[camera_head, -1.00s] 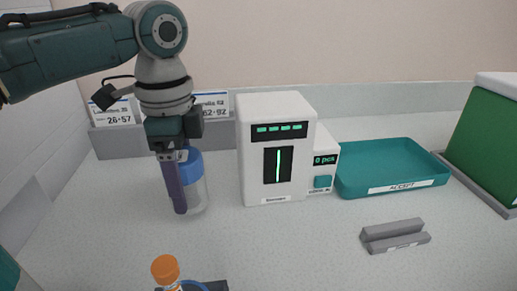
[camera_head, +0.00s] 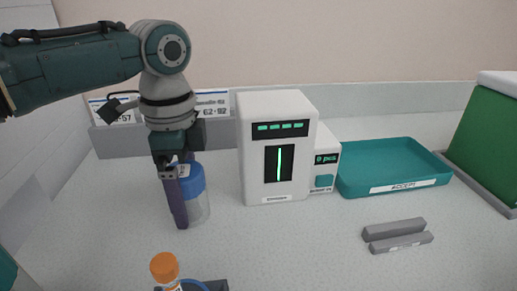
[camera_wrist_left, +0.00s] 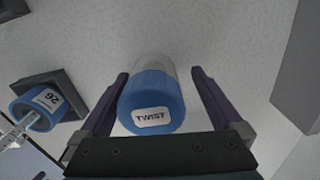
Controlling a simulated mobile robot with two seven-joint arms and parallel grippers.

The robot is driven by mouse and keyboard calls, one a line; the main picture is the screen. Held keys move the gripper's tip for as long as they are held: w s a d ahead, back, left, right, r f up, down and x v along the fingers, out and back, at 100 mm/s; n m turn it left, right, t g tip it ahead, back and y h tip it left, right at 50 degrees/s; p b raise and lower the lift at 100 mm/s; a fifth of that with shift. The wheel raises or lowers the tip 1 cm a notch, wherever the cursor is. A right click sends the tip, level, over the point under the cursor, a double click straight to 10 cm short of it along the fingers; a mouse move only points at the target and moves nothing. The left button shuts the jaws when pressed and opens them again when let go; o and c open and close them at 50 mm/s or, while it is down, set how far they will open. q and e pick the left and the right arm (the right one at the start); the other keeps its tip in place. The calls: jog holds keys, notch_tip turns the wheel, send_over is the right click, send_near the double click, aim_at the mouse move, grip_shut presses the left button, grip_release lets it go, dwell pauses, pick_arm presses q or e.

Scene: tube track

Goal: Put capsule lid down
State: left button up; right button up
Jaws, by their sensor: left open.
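The capsule is a clear jar (camera_head: 199,211) with a blue lid (camera_head: 194,181) on top, upright at the left of the table. In the left wrist view the blue lid (camera_wrist_left: 152,98) carries a white label reading TWIST, with the clear body (camera_wrist_left: 152,62) beyond it. My left gripper (camera_head: 178,202) points down over the capsule and hides part of it. In the wrist view its purple fingers (camera_wrist_left: 160,76) are open, one on each side of the capsule, with a gap showing on the right side. My right gripper is out of view.
A white machine (camera_head: 255,165) with green displays stands right of the capsule. Beyond it are a teal ACCEPT tray (camera_head: 395,185) and a green box (camera_head: 490,145). A grey slotted block (camera_head: 397,243) lies front right. An orange-capped tube (camera_head: 164,267) stands at the front.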

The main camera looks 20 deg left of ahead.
pick_arm(q)
notch_tip(320, 180, up, 11)
jog(key=shift+w+r+p, duration=0.1)
jog(key=shift+r+p, duration=0.1)
jog(key=shift+p, duration=0.7)
jog(key=shift+r, duration=0.5)
